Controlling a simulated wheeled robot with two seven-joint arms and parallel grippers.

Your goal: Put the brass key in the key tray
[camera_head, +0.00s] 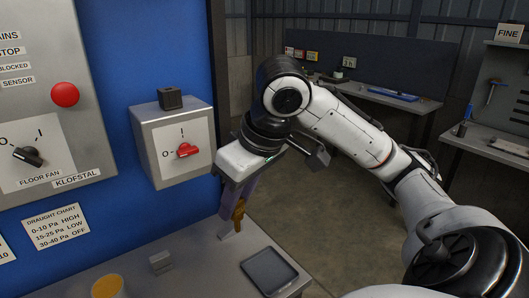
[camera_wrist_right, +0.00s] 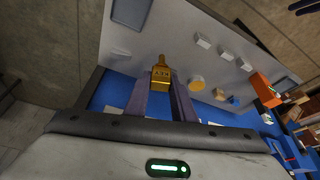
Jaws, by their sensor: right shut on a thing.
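The brass key (camera_head: 239,211) is held upright between the fingers of my right gripper (camera_head: 236,208), above the metal bench's back part. In the right wrist view, the key (camera_wrist_right: 160,76) has a wide marked body and sits at the tips of the purple-grey fingers (camera_wrist_right: 162,98). The key tray (camera_head: 269,271), a dark shallow rectangle, lies on the bench to the right and nearer than the key. A dark grey flat shape at the top of the right wrist view looks like this tray (camera_wrist_right: 132,12). My left gripper is not in view.
The metal bench (camera_head: 205,262) also bears a small grey block (camera_head: 160,262) and a yellow-topped round thing (camera_head: 107,287). A grey switch box (camera_head: 176,145) with a red knob is on the blue wall beside my right gripper. Another bench (camera_head: 385,98) stands far behind.

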